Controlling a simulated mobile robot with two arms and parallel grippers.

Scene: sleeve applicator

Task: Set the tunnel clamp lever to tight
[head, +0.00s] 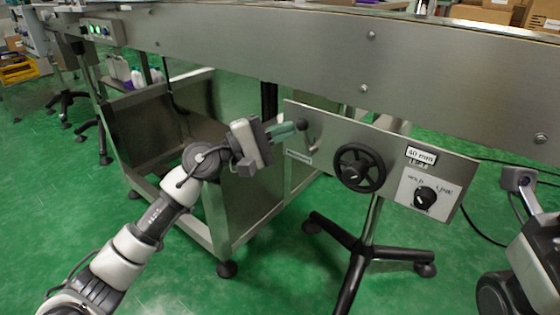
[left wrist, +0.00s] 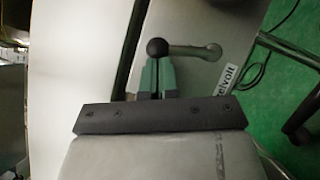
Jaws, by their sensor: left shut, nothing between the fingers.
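The tunnel clamp lever (head: 313,137) is a short metal arm with a black ball knob, at the left end of a steel control panel (head: 330,125). In the left wrist view the lever (left wrist: 195,51) lies nearly level, its black ball at the left end and its pivot at the right. My left gripper (head: 294,128) is shut and empty, its green fingertips right at the ball. In the left wrist view the fingers (left wrist: 157,70) point at the ball and overlap its lower edge; I cannot tell whether they touch. The small label under the lever is unreadable in the head view.
The panel also carries a black handwheel (head: 360,168), a 40 mm plate (head: 421,156) and a black selector knob (head: 425,198) marked HOLD and LINE. A tripod stand (head: 362,250) holds it. A steel conveyor beam (head: 300,45) runs above.

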